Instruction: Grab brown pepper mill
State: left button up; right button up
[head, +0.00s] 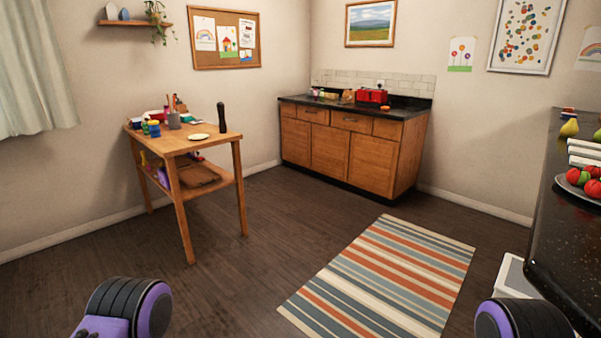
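A tall, slim, very dark mill-shaped object (221,118) stands upright near the right end of the wooden side table (212,144). It looks like the pepper mill, though its colour reads as nearly black from here. Nothing touches it that I can see. Only purple and black parts of my own arms show at the bottom left and bottom right. Neither of my grippers is in view, and both are out of sight of the mill.
A lower shelf (208,181) holds more items. A striped rug (385,275) lies on the open floor. A dark counter (560,215) with fruit stands close at right; a wooden cabinet (330,150) is at the back.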

aim_at(223, 129)
jog(key=i, duration=2.45)
jog(key=z, duration=0.55)
jog(key=i, duration=0.45)
jog(key=u, duration=1.7)
jog(key=k, duration=0.6)
jog(key=z, duration=0.8)
jog(key=i, duration=0.9)
jog(key=z, duration=0.8)
jog(key=i, duration=1.05)
jog(key=z, duration=0.05)
